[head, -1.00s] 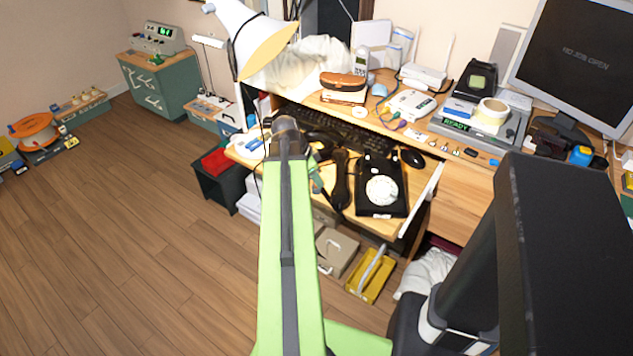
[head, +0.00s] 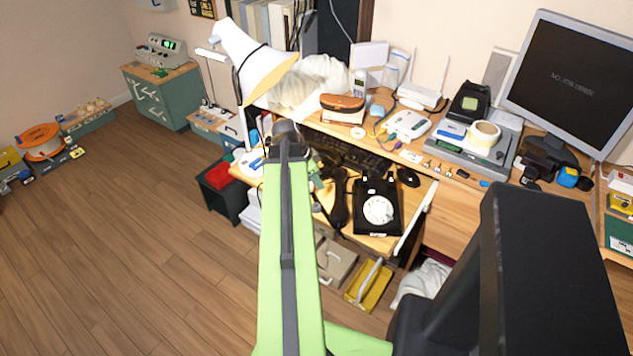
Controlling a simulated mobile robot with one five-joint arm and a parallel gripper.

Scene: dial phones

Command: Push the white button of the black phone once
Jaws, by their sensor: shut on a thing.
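The black phone (head: 364,222) has a white round dial (head: 378,209) and sits on the pulled-out desk shelf right of my arm. A tiny pale mark shows at its front edge; I cannot tell whether it is the white button. The phone's black handset (head: 338,205) lies off the cradle, on the shelf left of the phone body. My green arm reaches up the middle of the picture to a dark joint near the shelf's left end. My gripper is hidden behind the arm, so its hold and its distance from the phone do not show.
A black mouse (head: 408,177) lies right of the phone, and a keyboard (head: 362,158) lies behind it. The desk top holds a monitor (head: 575,85), a tape roll (head: 484,135) and a lamp (head: 249,62). A yellow tray (head: 361,288) is below; open floor lies left.

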